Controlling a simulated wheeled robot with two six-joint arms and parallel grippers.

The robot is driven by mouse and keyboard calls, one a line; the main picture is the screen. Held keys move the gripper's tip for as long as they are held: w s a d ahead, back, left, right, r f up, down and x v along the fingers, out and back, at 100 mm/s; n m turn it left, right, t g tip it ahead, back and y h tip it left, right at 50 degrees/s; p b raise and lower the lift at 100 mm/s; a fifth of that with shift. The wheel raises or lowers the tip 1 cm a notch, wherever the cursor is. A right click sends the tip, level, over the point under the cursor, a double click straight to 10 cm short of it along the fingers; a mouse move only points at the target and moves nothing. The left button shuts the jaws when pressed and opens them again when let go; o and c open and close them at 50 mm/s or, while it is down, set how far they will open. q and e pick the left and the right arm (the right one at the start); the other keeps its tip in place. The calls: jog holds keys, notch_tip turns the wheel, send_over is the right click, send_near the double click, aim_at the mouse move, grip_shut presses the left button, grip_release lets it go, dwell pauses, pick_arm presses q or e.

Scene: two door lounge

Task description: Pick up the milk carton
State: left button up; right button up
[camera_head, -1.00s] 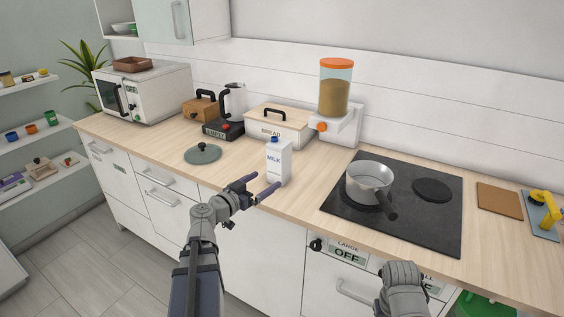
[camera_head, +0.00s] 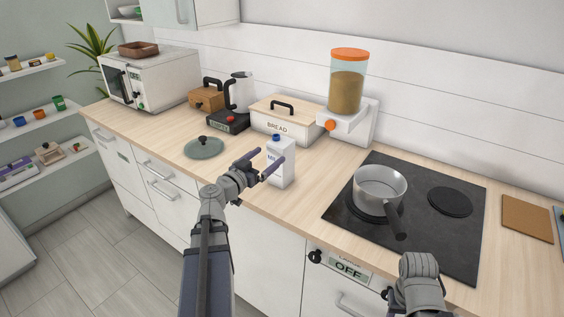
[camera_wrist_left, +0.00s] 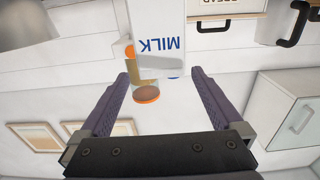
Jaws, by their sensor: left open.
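The milk carton (camera_head: 281,165) is white with a blue cap and stands upright on the wooden counter. In the head view my left gripper (camera_head: 262,164) is open at the carton's front left, and one finger overlaps part of its label. In the left wrist view the carton (camera_wrist_left: 157,25) appears upside down beyond the fingertips, roughly between the two open fingers (camera_wrist_left: 160,80). I cannot tell whether a finger touches it. The jaws are empty. Part of my right arm shows at the bottom right of the head view, but its fingers are out of sight.
A bread box (camera_head: 283,118) and a grain dispenser (camera_head: 347,90) stand behind the carton. A round grey lid (camera_head: 204,148) lies to its left. A pot (camera_head: 380,187) sits on the black cooktop (camera_head: 452,232) to the right. A kettle (camera_head: 240,92) stands further back.

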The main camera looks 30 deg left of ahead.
aim_at(286, 142)
pick_arm(q)
jog(key=w, duration=1.1)
jog(key=shift+w+d+f, duration=0.15)
jog(key=shift+d, duration=0.2)
jog(key=shift+c, duration=0.2)
grip_shut()
